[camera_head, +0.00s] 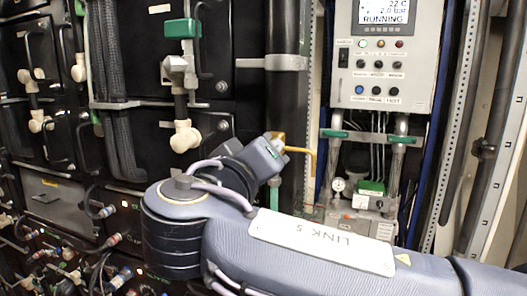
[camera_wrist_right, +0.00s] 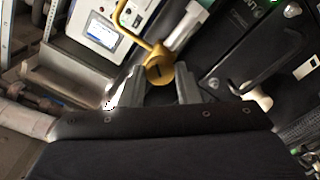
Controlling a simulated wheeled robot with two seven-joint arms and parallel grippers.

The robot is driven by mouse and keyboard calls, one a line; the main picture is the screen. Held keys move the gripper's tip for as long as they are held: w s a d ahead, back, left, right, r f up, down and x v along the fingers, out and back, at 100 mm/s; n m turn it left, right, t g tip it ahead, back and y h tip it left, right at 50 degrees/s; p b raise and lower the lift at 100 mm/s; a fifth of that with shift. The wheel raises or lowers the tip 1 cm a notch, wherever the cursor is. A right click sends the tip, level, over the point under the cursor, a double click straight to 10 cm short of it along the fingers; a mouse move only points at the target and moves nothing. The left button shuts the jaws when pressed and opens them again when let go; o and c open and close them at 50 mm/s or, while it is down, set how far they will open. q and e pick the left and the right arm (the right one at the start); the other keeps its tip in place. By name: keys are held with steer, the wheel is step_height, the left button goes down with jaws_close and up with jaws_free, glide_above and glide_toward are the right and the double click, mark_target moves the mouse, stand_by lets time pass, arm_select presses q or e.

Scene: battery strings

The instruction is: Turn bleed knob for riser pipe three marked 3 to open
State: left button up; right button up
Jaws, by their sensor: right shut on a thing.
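A yellow bleed fitting (camera_head: 277,137) with a thin bent spout sits in front of the dark vertical riser pipe (camera_head: 288,90) in the head view. In the right wrist view its round yellow knob (camera_wrist_right: 159,69) has a dark slot in its face and lies between the finger ends. My right gripper (camera_wrist_right: 161,77) is shut on this knob, with one grey finger on each side. In the head view my right arm comes in from the right and hides the lower pipe. I cannot read a number 3 on the pipe or knob. My left gripper is out of view.
A grey control box (camera_head: 384,60) with a lit display reading RUNNING stands right of the pipe. Below it are a gauge (camera_head: 338,185) and clear tubes.

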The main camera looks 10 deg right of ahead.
steer(key=n+p, duration=0.8)
steer(key=n, duration=1.7)
steer(key=shift+f, duration=0.15)
steer(key=shift+n, duration=0.4)
steer(key=o, duration=1)
steer(key=shift+c, duration=0.2)
